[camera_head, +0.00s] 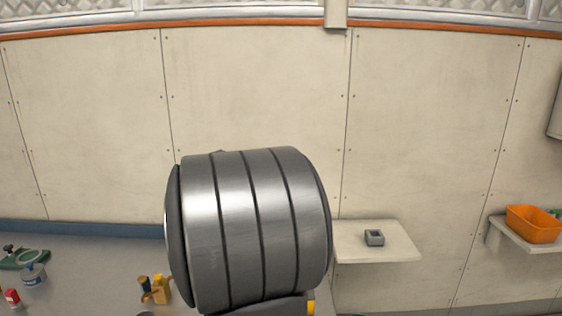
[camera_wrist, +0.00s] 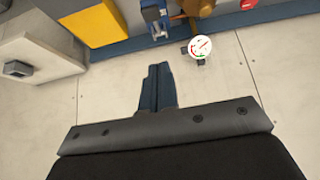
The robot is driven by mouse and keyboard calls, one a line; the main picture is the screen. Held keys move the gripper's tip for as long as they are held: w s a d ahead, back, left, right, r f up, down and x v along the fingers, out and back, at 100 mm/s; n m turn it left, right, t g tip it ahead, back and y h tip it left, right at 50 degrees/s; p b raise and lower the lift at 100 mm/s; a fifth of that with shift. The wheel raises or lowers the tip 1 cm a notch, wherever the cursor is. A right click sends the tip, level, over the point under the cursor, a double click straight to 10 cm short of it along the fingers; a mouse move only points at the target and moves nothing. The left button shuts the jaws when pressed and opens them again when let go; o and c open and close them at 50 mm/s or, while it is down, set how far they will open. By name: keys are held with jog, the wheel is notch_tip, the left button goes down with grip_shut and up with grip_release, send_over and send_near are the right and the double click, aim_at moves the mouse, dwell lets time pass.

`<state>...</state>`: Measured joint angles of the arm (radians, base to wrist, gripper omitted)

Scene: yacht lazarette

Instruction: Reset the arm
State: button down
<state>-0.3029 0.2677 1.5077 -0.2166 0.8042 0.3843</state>
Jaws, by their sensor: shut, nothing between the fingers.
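My gripper (camera_wrist: 157,88) shows in the wrist view as dark blue fingers pressed together, with nothing between them. It points toward a pale panelled wall and touches nothing that I can see. In the head view a large grey banded cylinder, a part of my own arm, fills the middle and hides what lies behind it. The gripper itself does not show in the head view.
A small shelf (camera_head: 350,247) holds a grey square block (camera_head: 374,237). An orange bin (camera_head: 533,224) sits on another shelf at right. Several small items stand at lower left, among them a red can (camera_head: 12,298). The wrist view shows a round gauge (camera_wrist: 200,47).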

jog(key=shift+w+a+f+n, duration=0.1)
jog(key=shift+a+f+n, duration=0.4)
jog(key=shift+a+f, duration=0.7)
jog(key=shift+r, duration=0.1)
dwell(0.7)
jog(key=shift+m, duration=0.6)
jog(key=w+d+f, duration=0.1)
jog(key=f, duration=0.1)
jog(key=w+d+f, duration=0.1)
jog(key=w, duration=0.1)
jog(key=w+d+f, duration=0.1)
jog(key=w+f, duration=0.1)
jog(key=shift+f, duration=0.3)
notch_tip(320, 180, down, 4)
jog(key=shift+r, duration=0.2)
jog(key=shift+s+f, duration=0.15)
jog(key=shift+f, duration=0.4)
